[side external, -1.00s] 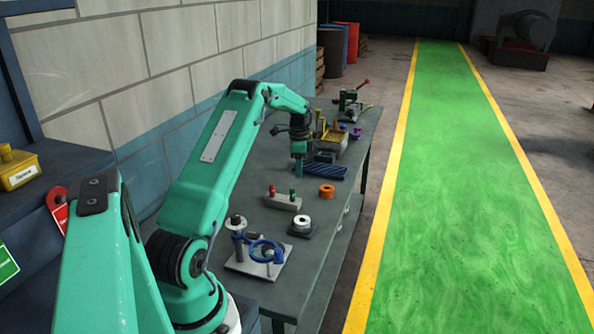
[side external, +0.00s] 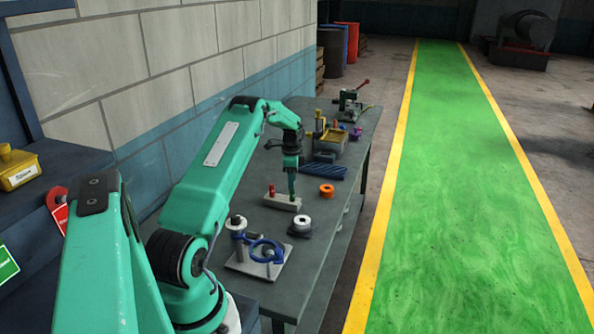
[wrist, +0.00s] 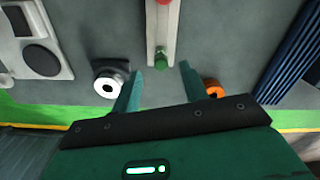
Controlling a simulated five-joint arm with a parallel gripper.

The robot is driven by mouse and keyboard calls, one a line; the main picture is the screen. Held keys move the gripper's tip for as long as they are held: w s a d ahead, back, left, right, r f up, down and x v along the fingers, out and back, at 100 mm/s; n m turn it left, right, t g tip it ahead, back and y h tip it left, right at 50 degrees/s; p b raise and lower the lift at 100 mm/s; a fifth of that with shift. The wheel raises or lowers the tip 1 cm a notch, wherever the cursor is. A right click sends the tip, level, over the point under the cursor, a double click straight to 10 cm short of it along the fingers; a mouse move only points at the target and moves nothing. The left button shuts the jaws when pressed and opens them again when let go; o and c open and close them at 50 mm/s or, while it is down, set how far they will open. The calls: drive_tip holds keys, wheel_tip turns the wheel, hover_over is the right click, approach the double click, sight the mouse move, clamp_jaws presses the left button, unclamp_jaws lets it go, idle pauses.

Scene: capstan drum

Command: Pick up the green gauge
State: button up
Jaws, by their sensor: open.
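The green gauge (side external: 292,197) is a small green peg standing at the right end of a light grey block (side external: 278,203). A red peg (side external: 271,189) stands at the block's left end. My gripper (side external: 292,182) is just above the green gauge and partly covers it in the side view. In the wrist view the green gauge (wrist: 161,61) shows at the near end of the block, between and slightly beyond the fingertips of my open gripper (wrist: 160,71). The gap between the fingers is empty. Whether a finger touches the gauge cannot be told.
A white spool (side external: 302,221) on a dark base stands near the block. An orange ring (side external: 327,191) lies to its right. A blue ribbed piece (side external: 328,171) lies behind. A plate with a post and blue ring (side external: 262,258) is in front. The bench edge is at the right.

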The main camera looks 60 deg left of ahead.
sight(292, 197)
drive_tip(key=shift+f, duration=0.1)
drive_tip(key=shift+f, duration=2.5)
clamp_jaws()
